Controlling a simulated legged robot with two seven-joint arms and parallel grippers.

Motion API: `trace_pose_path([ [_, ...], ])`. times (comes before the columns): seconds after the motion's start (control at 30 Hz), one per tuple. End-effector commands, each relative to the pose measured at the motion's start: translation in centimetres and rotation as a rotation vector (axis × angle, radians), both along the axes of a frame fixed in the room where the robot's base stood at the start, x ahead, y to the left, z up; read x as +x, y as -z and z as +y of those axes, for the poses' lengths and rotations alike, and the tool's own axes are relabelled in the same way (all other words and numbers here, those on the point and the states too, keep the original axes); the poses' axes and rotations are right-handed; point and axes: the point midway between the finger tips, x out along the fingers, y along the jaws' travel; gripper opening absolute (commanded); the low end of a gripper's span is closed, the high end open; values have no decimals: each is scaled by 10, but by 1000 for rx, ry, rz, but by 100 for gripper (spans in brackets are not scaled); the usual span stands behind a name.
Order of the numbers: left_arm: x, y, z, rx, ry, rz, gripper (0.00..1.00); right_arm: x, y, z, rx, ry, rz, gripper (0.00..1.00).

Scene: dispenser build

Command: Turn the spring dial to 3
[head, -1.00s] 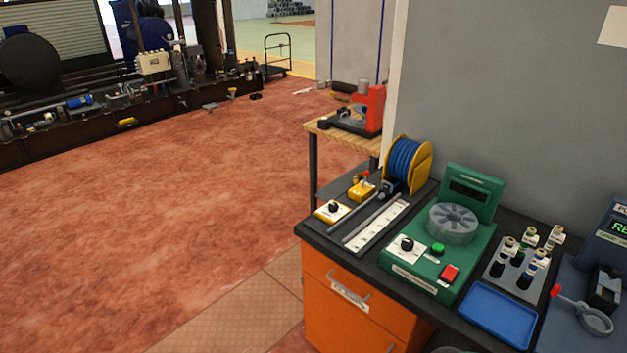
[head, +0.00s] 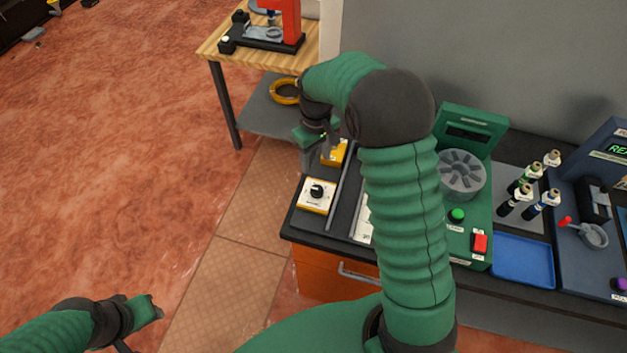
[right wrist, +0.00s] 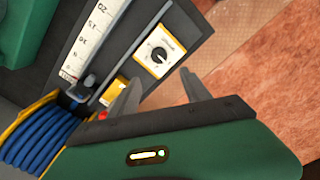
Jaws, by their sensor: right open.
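A dial with a black knob on a white face (head: 317,191) sits on a small yellow box at the left front of the bench. Its label and setting are too small to read. It also shows in the right wrist view (right wrist: 159,55), just beyond the fingertips. My right gripper (head: 320,160) is above and behind the dial, pointing down, apart from it. In the right wrist view its fingers (right wrist: 160,76) are spread with nothing between them. My left gripper (head: 150,308) is low at the left over the floor, far from the bench; its jaw opening is unclear.
A yellow box (head: 336,153) stands behind the dial, and a metal rail (head: 345,197) and a white ruler (head: 362,222) lie to its right. A blue coil (right wrist: 45,140) is near the gripper. My right arm covers part of the green machine (head: 480,212).

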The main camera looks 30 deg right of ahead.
Motion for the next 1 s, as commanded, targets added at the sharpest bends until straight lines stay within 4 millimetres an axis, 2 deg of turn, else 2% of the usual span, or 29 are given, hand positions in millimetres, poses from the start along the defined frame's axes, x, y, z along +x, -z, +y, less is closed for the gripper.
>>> trace_pose_path([
  [0.3, 0, -12, 0, 0, 0, 0, 36, 2, 87, 1, 1, -1, 11, 56],
  [0.5, 0, -17, 0, 0, 0, -1, 36, 3, 126, 0, 0, 1, 6, 56],
  [0.63, 0, -18, 0, 0, 0, -1, 36, 2, 136, 0, 0, 1, 3, 56],
  [0.87, 0, -18, 0, 0, 0, -1, 36, 2, 139, 0, 0, 1, 2, 56],
  [0.9, 0, -18, 0, 0, 0, -1, 36, 3, 139, 0, 0, 1, 3, 54],
  [1.0, 0, -18, 0, 0, 0, -1, 36, 3, 139, 0, 0, 1, 3, 41],
])
